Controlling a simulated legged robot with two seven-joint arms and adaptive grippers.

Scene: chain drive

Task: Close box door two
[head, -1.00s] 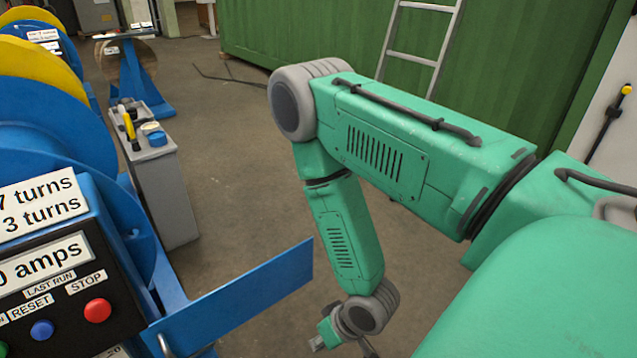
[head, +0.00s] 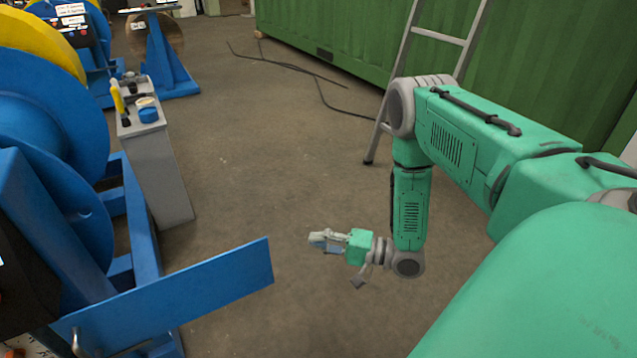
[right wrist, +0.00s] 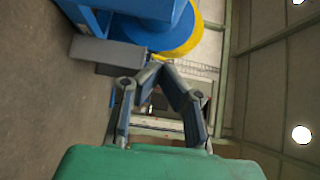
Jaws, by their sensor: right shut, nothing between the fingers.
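A flat blue panel (head: 190,297), which looks like the open box door, sticks out to the right at the lower left of the head view. A small metal handle (head: 75,343) shows near its left end. The dark control box (head: 28,285) beside it is mostly cut off by the left edge. My right gripper (head: 314,240) is shut and empty, to the right of the panel's free end and apart from it. In the right wrist view its fingers (right wrist: 160,72) meet at the tips. My left gripper is out of view, and no door number is readable.
Blue and yellow reels (head: 45,130) on a blue frame stand at the left. A grey cabinet (head: 158,175) with small items on top stands behind the panel. A ladder (head: 405,90) leans by a green container (head: 350,45). The middle floor is clear, with cables farther back.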

